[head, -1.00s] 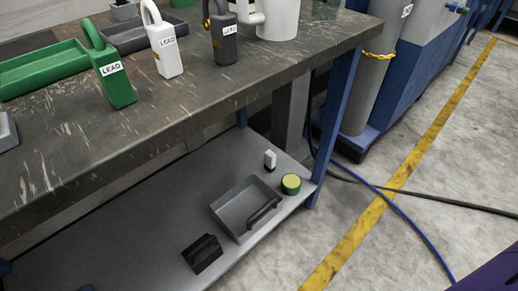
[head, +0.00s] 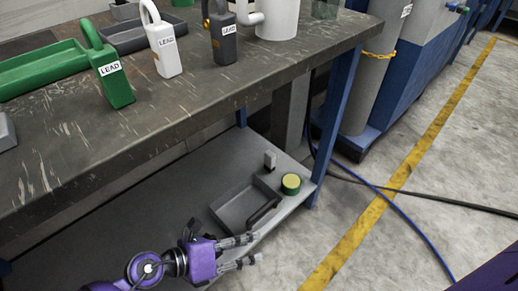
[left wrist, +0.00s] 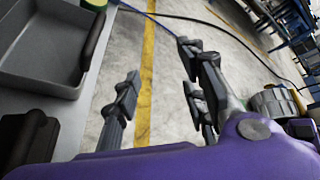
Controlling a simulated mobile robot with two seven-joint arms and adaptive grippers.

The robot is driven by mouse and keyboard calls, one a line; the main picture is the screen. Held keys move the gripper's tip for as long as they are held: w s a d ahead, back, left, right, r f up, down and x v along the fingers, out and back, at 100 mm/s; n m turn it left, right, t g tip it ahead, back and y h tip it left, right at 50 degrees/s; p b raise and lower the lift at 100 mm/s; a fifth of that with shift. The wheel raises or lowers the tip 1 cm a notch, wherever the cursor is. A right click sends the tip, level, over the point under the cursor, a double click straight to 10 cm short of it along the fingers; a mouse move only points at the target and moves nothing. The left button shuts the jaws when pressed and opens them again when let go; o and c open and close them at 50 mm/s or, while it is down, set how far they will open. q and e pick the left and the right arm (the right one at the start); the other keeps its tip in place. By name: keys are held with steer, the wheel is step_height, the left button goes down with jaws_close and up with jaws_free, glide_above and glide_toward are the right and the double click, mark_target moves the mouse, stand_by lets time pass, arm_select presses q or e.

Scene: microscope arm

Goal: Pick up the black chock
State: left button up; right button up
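The black chock (left wrist: 27,140) shows at the lower left of the left wrist view as a dark block with a raised ridge, partly cut off. It sits on the lower shelf (head: 110,225). In the head view my left gripper and wrist now cover its place. My left gripper (head: 254,249) is over the front edge of the lower shelf, its fingers spread and pointing right. In the left wrist view the fingers (left wrist: 158,75) are apart with only floor between them. The chock lies to the left of the fingers, outside them. My right gripper is not in view.
A grey tray (head: 232,207) with a dark bar (head: 264,209) along its side stands right of the chock. A green-yellow round tin (head: 291,184) and a small white-and-black item (head: 270,161) stand behind. The workbench top (head: 200,92) overhangs the shelf.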

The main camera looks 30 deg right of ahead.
arm_select(q)
steer(key=w+a+f+m+y, duration=0.2)
steer(key=w+a, duration=0.1)
steer(key=a, duration=0.1)
steer(key=w+a+f+m+y, duration=0.2)
steer(key=w+a+y, duration=0.1)
steer(key=a, duration=0.1)
steer(key=w+a+f+m+g+y+b, duration=0.1)
steer(key=w+a+f+y, duration=0.1)
steer(key=w+a, duration=0.1)
steer(key=shift+w+a+m+y, duration=0.2)
steer(key=shift+a, duration=0.25)
steer(key=shift+w+a+m+y, duration=0.15)
steer(key=shift+a+m+y, duration=0.05)
steer(key=shift+a, duration=0.25)
steer(key=b+x, duration=0.2)
steer(key=x, duration=0.3)
steer(key=shift+f+b, duration=0.35)
steer(key=shift+f, duration=0.1)
steer(key=shift+r, duration=0.15)
steer(key=shift+c, duration=0.6)
steer(key=c, duration=0.9)
jaws_close()
steer(key=shift+w, duration=0.1)
